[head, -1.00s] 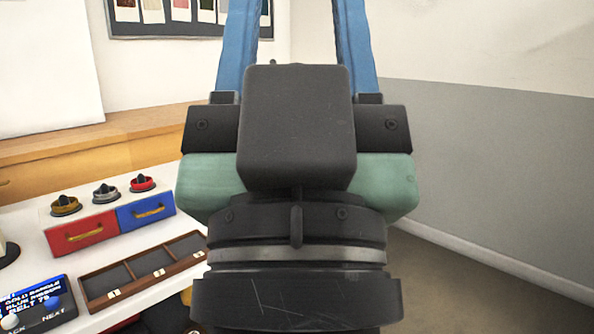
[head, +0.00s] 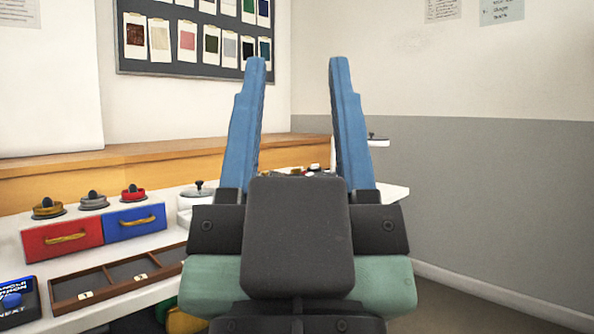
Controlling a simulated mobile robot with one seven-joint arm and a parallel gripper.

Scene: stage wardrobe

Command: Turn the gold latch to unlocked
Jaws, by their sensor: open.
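The gold latch (head: 47,209) is a round knob with a dark grip on top, the leftmost of three in a row at the left. It stands at the red drawer's (head: 62,239) top. The markings on the latch are too small to read.
A silver latch (head: 93,201) and a red latch (head: 133,194) stand right of the gold one. A blue drawer (head: 136,222) is below them. A compartment tray (head: 118,278) and a display (head: 17,302) lie in front. A lidded white pot (head: 197,201) stands right of the drawers.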

